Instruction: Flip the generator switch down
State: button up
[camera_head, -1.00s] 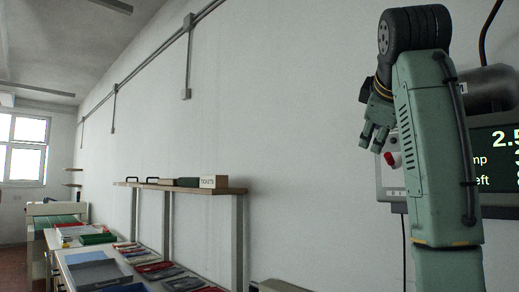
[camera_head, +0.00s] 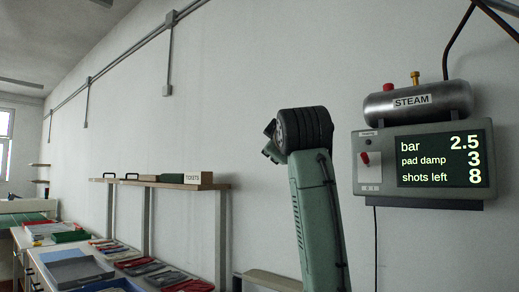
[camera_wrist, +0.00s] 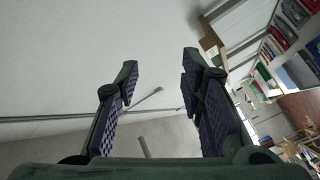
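The generator switch (camera_head: 365,158) is a small red-tipped lever on the left part of a grey wall panel (camera_head: 390,202). Its red tip shows toward the upper side of its plate; the exact tilt is too small to tell. A dark display on the panel reads bar 2.5, pad damp 3, shots left 8. My gripper (camera_wrist: 160,64) is open and empty in the wrist view, its two fingers well apart. In the head view my gripper (camera_head: 270,146) is mostly hidden by my wrist, left of the panel and clear of the switch. The wrist view does not show the switch.
A steel STEAM tank (camera_head: 445,101) with red and brass fittings sits on top of the panel. A cable hangs below the panel. A wall shelf (camera_head: 160,184) and a long bench with trays (camera_head: 75,270) lie to the left. The wall between shelf and panel is bare.

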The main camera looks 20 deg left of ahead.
jog(key=shift+s+a+f+y, duration=0.1)
jog(key=shift+a+f+y, duration=0.1)
jog(key=shift+a, duration=0.4)
jog(key=shift+s+a+f+y, duration=0.1)
jog(key=shift+a+y, duration=0.1)
jog(key=shift+a, duration=0.35)
jog(key=shift+s+a+f+y, duration=0.1)
jog(key=shift+a+f+y, duration=0.1)
jog(key=shift+a, duration=0.4)
